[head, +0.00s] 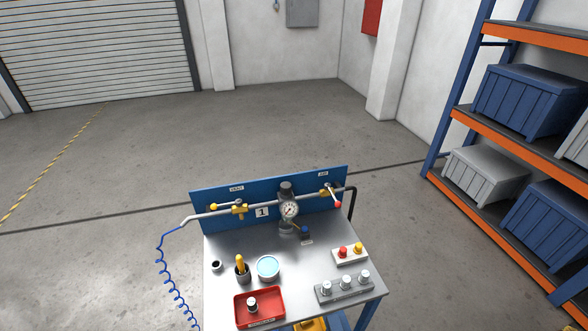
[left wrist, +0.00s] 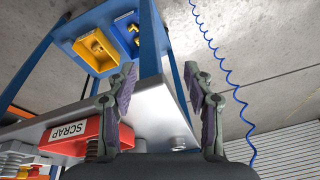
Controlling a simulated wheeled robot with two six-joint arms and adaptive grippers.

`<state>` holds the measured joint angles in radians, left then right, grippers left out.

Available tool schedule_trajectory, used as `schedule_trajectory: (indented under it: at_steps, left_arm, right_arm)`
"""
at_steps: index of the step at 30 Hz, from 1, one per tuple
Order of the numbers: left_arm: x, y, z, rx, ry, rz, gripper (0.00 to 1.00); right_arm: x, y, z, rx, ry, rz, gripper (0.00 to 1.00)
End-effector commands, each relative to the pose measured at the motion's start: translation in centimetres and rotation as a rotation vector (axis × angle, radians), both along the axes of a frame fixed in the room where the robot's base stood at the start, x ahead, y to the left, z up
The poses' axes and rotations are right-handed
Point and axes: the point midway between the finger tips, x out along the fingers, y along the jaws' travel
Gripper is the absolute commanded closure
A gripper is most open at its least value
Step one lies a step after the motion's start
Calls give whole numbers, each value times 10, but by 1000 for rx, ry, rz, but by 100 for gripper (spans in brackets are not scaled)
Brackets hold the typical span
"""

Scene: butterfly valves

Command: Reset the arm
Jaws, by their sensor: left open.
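My left gripper (left wrist: 165,105) shows in the left wrist view with its two fingers spread apart and nothing between them. The workbench (left wrist: 165,100) lies beyond the fingers in that view, which is tilted. My left arm and gripper do not show in the head view. My right gripper is in neither view. In the head view the bench (head: 235,245) carries a blue back panel (head: 215,199) with a pipe, a gauge (head: 289,209), a yellow-handled valve (head: 239,209) and a red-handled valve (head: 331,195).
A shelf rack (head: 465,110) with bins stands at right. A blue coiled hose (head: 170,278) hangs left of the bench.

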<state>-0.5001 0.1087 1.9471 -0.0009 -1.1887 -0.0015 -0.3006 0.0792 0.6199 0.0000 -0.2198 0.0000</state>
Motion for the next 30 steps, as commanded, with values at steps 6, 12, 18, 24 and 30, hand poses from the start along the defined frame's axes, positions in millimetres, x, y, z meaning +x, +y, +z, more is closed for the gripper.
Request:
schedule_trajectory:
  at_steps: [6, 12, 18, 24, 30]
  left_arm:
    - [-51, 14, -184, -4, 70, 19, 48]
    - [-144, 21, -314, -10, 125, 36, 48]
    - [-208, 22, -360, -14, 152, 43, 48]
    - [-220, 22, -363, -14, 155, 43, 48]
    - [-220, 22, -363, -14, 156, 43, 48]
  right_arm:
    - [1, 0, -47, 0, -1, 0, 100]
    - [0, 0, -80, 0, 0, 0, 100]
    - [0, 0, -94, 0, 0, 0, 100]
    - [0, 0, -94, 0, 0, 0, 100]
    - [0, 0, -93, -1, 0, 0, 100]
